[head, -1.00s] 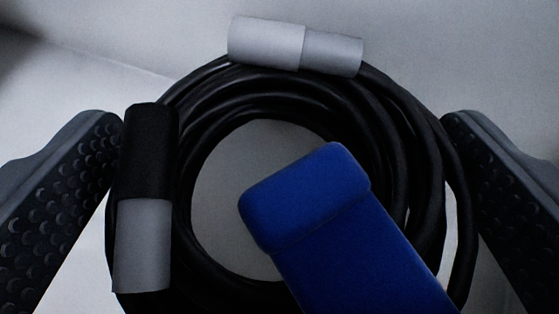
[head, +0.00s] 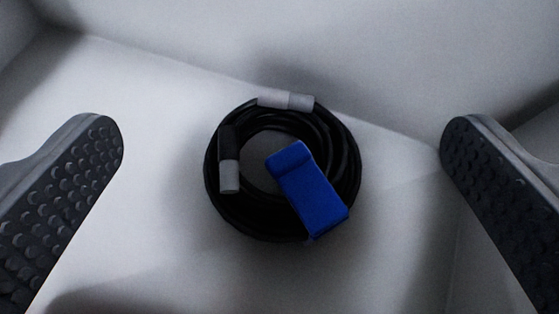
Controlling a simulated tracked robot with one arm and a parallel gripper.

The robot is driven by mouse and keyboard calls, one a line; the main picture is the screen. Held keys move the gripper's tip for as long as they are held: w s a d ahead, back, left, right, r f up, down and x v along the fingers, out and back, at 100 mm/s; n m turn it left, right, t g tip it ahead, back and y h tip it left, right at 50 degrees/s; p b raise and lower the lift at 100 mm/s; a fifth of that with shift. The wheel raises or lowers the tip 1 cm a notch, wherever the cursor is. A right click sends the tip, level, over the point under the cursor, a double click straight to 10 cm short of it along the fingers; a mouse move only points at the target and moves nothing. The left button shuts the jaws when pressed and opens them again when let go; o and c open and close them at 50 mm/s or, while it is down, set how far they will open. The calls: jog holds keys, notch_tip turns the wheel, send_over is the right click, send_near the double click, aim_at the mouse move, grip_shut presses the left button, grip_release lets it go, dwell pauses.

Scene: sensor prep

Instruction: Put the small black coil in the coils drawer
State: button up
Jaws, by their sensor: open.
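The small black coil (head: 345,160) lies flat on a pale surface in the middle of the head view. It has a blue strap or clip (head: 308,190) across its right side and two grey connector ends, one at the top (head: 286,101) and one at the left (head: 229,176). My gripper (head: 281,150) is open, with one dark, studded finger on each side of the view. Both fingers are well apart from the coil, and nothing is between them in their grip. The coil appears farther from the camera than the fingertips.
The coil lies inside a pale, walled space, perhaps a drawer or bin. A back wall (head: 330,50) rises just behind the coil, and a corner shows at the upper left. Bare floor (head: 130,220) is clear to the left. No label is visible.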

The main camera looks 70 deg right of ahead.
jog(key=v, duration=0.7)
jog(key=shift+p, duration=0.45)
jog(key=shift+r, duration=0.1)
